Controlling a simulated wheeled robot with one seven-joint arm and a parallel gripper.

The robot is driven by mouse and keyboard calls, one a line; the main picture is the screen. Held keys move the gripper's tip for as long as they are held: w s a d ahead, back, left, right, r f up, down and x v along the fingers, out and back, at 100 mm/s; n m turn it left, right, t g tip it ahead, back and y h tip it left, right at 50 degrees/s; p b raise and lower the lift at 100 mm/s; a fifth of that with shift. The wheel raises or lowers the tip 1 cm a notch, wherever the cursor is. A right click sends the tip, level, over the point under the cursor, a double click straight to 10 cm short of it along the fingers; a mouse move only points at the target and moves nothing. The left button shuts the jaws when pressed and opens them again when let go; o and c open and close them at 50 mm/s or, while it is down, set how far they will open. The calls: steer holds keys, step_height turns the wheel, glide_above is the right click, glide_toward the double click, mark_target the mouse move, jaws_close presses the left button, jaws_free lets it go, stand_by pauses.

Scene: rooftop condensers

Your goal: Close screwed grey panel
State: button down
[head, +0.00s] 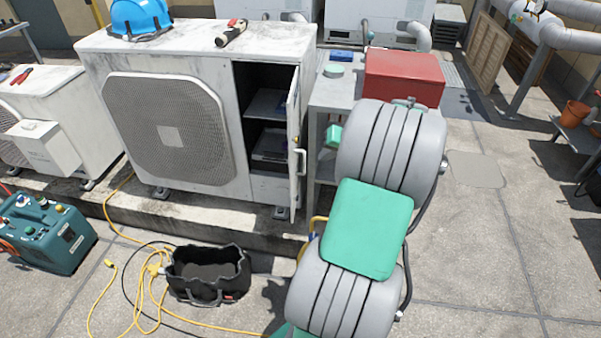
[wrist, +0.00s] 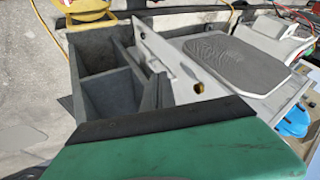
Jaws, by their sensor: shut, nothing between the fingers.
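The pale grey panel (head: 294,145) stands swung open at the right end of the large condenser (head: 240,140), seen nearly edge-on, with a handle on its outer side. The compartment (head: 266,105) behind it is open and dark, with shelves inside. I cannot make out screws. My gripper (wrist: 165,122) shows as a green body with a dark edge along the bottom of the wrist view, shut and empty. It appears apart from the panel; my arm largely hides it in the head view.
A grey stand with a red box (head: 403,76) is close right of the panel. A black tool bag (head: 208,273), yellow cable (head: 140,310) and green machine (head: 44,235) occupy the floor. Right floor is clearer.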

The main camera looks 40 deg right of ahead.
steer(key=w+a+f, duration=0.2)
steer(key=w+f, duration=0.6)
steer(key=shift+w+a, duration=0.35)
